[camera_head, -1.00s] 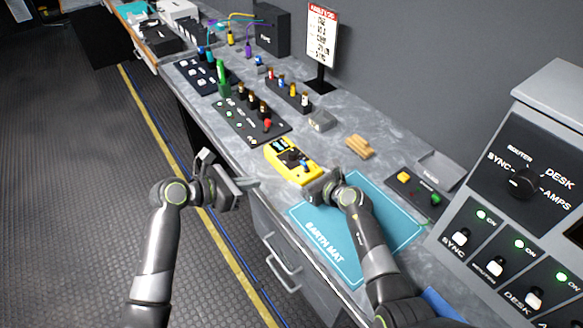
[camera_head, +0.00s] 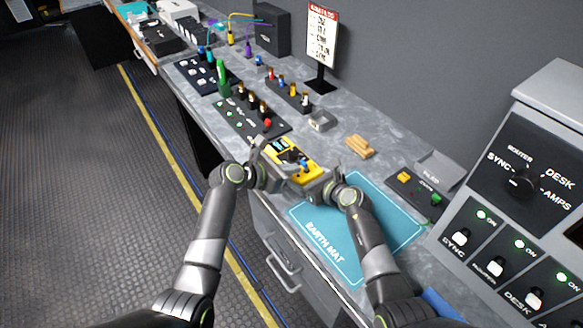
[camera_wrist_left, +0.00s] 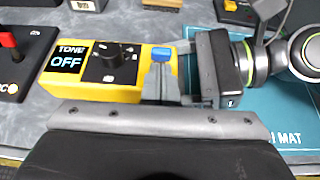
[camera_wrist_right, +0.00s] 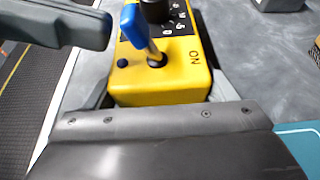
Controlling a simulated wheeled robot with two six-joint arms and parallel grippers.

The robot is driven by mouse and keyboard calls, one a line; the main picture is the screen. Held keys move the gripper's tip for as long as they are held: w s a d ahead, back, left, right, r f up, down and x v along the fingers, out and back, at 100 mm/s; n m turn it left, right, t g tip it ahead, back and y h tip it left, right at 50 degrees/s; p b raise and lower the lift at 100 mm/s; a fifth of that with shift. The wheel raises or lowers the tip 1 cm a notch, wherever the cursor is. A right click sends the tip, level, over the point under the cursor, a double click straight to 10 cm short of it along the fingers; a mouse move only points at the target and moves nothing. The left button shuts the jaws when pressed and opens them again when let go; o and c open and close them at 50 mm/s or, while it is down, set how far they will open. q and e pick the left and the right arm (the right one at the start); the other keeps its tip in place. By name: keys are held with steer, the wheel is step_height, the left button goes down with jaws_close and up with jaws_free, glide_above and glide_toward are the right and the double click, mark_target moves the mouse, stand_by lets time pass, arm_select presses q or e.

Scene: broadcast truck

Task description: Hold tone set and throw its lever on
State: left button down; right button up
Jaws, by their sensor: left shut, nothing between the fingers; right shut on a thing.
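The yellow tone set (camera_head: 312,172) stands on the bench; its screen (camera_wrist_left: 66,62) reads "TONE OFF" in the left wrist view. A black knob (camera_wrist_left: 112,62) sits beside the screen. Its blue-tipped lever (camera_wrist_right: 133,25) tilts away from the ON label (camera_wrist_right: 195,58) in the right wrist view. My right gripper (camera_wrist_right: 160,92) is shut on the lever end of the tone set, one finger on each side. My left gripper (camera_wrist_left: 162,82) is shut and empty, its fingertips close by the lever's blue tip; I cannot tell whether they touch.
A teal earth mat (camera_head: 350,225) lies to the right of the tone set. A black panel with a red switch (camera_head: 250,118) stands close on its left. A sloped switch console (camera_head: 520,215) stands at the right.

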arm_select(q)
steer(key=shift+w+d+r+g+y, duration=0.25)
steer(key=shift+d+r+g+y, duration=0.15)
steer(key=shift+y, duration=0.1)
stand_by(0.6)
steer(key=shift+w+d+r+g+y, duration=0.2)
steer(key=shift+d+r+g+y, duration=0.1)
steer(key=shift+g+y, duration=0.1)
steer(key=shift+w+d+r, duration=0.25)
steer(key=shift+w+d, duration=0.05)
steer(key=shift+d, duration=0.05)
steer(key=shift+r, duration=0.1)
steer(key=shift+a+r, duration=0.1)
steer(key=shift+r, duration=0.6)
